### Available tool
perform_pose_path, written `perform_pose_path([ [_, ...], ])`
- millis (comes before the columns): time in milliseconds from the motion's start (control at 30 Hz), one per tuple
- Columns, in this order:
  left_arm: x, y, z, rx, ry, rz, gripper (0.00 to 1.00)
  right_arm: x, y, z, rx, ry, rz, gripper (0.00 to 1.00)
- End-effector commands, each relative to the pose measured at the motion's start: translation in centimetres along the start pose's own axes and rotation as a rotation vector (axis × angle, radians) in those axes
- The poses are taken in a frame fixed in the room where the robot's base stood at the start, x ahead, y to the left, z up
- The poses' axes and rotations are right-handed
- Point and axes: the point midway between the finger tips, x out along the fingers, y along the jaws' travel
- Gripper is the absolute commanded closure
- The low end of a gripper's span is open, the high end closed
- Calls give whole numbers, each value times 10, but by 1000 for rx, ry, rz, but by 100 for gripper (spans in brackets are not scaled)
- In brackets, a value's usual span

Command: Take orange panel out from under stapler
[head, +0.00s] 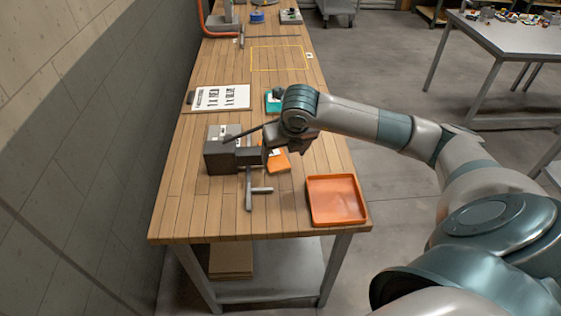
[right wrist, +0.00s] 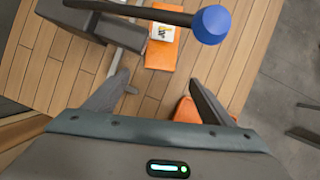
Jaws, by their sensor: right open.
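An orange panel (head: 280,163) lies on the wooden bench, partly hidden by my right gripper. In the right wrist view the orange panel (right wrist: 160,56) bears a white label with a dark and yellow mark. A dark grey vise-like device (head: 220,157) stands to its left, with a T-shaped bar at its front. A dark lever with a blue knob (right wrist: 211,24) passes above the panel's far end. I cannot clearly make out a stapler. My right gripper (head: 281,145) is open and empty above the panel; its fingers (right wrist: 160,98) are apart, with bare bench between them. My left gripper is not in view.
An orange tray (head: 336,222) sits at the bench's front right corner. A printed sheet (head: 220,98) and a teal item (head: 271,105) lie farther back. A yellow outlined area (head: 278,70) is clear. A wall runs along the bench's left side.

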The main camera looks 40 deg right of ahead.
Motion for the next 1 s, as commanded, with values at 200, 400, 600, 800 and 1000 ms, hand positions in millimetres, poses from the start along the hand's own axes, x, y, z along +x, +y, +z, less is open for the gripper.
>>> perform_pose_path([
  [200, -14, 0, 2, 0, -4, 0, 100, 35, 0, -1, 0, 4, -2, 23],
  [400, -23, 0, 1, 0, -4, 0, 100, 66, -1, -1, 0, 3, -3, 23],
  [600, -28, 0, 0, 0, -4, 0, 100, 85, 0, 0, 0, 1, -2, 23],
  [800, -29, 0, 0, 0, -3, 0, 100, 93, 0, 0, -1, 0, -1, 23],
  [1000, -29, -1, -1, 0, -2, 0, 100, 93, 0, 0, -1, 0, -1, 23],
])
